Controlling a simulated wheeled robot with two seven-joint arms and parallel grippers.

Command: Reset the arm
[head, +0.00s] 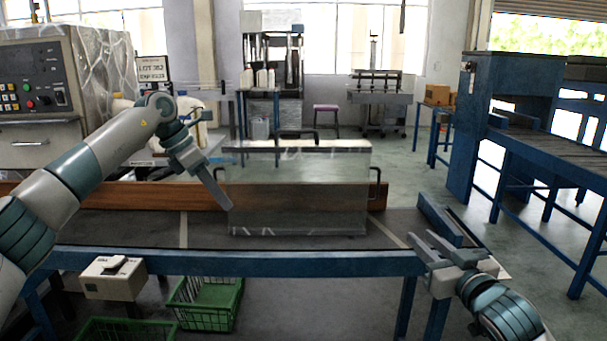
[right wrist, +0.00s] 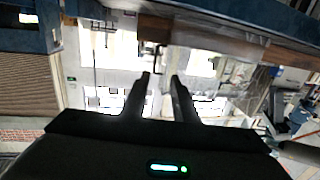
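My left gripper (head: 222,200) comes in from the left and points down to the right, close to the left side of a clear box in the head view. I see it nearly edge-on, so its opening is hidden. I cannot tell whether it touches the box. My right gripper (head: 420,245) is low at the right, by the front right corner of the table. Its two fingers are apart, with nothing between them; they also show apart in the right wrist view (right wrist: 160,88).
The clear box (head: 300,200) with dark handles stands on the blue-framed table (head: 270,263). A wooden board (head: 130,195) runs behind. Green baskets (head: 208,303) sit below. A control cabinet (head: 40,90) is at left, a blue conveyor frame (head: 510,105) at right.

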